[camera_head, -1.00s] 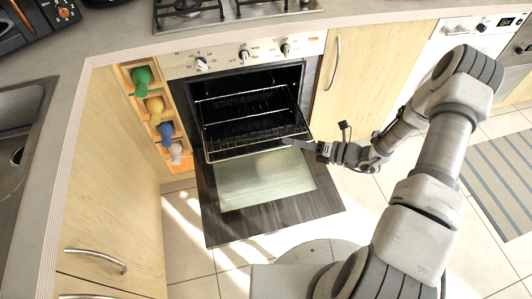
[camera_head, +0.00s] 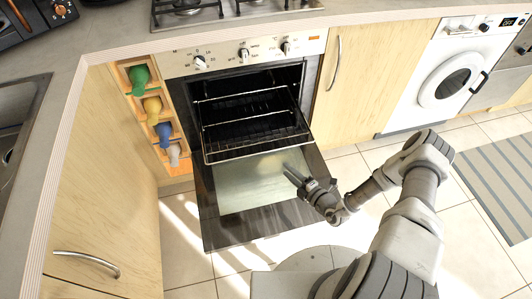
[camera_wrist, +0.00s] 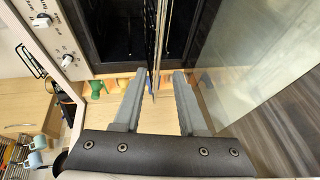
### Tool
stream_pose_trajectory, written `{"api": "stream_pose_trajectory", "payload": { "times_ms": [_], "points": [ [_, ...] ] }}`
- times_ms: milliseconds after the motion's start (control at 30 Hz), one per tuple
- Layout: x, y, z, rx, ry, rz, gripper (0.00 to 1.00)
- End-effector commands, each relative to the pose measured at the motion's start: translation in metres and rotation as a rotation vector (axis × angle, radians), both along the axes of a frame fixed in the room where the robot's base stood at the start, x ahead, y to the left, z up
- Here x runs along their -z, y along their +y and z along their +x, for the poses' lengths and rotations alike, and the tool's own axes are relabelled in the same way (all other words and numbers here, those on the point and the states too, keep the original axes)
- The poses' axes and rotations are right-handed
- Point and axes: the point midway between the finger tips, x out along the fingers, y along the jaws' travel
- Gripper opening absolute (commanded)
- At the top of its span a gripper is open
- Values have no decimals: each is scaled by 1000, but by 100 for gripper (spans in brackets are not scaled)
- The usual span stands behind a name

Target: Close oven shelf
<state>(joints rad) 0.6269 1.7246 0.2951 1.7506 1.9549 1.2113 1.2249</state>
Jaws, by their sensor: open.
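My gripper (camera_head: 289,172) is open in front of the shelf's right part, over the glass of the door. In the wrist view the shelf (camera_wrist: 158,35) shows edge-on, and its near end lies in line with the gap between my two fingers (camera_wrist: 157,84). I cannot tell whether a finger touches it. The door (camera_wrist: 250,60) stands to the right in that view.
A wooden cabinet door (camera_head: 365,75) and a washing machine (camera_head: 440,80) are on the right. The floor in front of the oven door is free.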

Motion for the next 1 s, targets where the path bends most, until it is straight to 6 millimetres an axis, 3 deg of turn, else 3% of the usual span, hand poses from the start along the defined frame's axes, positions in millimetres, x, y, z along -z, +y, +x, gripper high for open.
{"api": "stream_pose_trajectory", "payload": {
  "times_ms": [500,700,1000],
  "points": [
    [22,69,84,-5,-3,-2,41],
    [25,83,102,-3,-2,-2,41],
    [24,86,107,-2,-1,-1,41]
  ]
}}
